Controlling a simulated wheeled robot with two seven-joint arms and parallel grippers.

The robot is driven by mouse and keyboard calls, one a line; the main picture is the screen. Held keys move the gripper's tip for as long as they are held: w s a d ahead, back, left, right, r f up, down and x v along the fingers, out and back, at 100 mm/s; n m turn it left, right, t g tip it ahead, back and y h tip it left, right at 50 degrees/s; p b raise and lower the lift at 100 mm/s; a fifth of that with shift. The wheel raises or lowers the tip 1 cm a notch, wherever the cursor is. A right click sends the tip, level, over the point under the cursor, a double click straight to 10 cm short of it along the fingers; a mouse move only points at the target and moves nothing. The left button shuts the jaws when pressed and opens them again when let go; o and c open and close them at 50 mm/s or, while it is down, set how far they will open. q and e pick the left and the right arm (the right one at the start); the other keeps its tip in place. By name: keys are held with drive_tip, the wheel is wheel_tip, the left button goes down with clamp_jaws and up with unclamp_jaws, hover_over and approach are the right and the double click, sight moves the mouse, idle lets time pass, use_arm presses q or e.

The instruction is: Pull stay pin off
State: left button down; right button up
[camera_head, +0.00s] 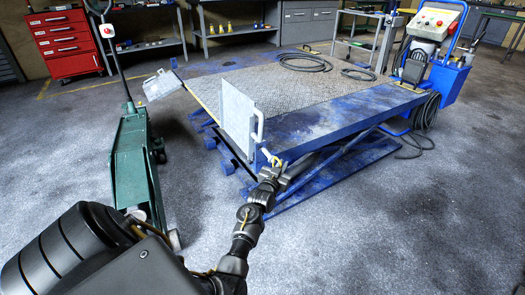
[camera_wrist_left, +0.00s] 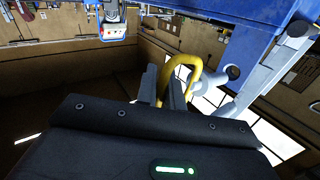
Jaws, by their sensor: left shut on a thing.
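The stay pin (camera_wrist_left: 184,68) is a yellow bent rod in the left wrist view. In the head view my left gripper (camera_head: 273,172) reaches up to that corner, just below the grey upright plate (camera_head: 238,120). Whether the pin still sits in its hole is hard to tell. My right gripper is not in view.
A green trolley jack (camera_head: 133,165) with a long handle stands left of the lift. A red tool cabinet (camera_head: 67,45) and benches line the back. A blue power unit (camera_head: 436,75) with cables stands at the far right. The floor at front right is clear.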

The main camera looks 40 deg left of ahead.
use_arm(q)
drive_tip(key=shift+r, duration=0.1)
drive_tip(key=d+r+p, duration=0.1)
drive_tip(key=s+d+r+p, duration=0.1)
drive_tip(key=d+p, duration=0.1)
idle(0.3)
idle(0.4)
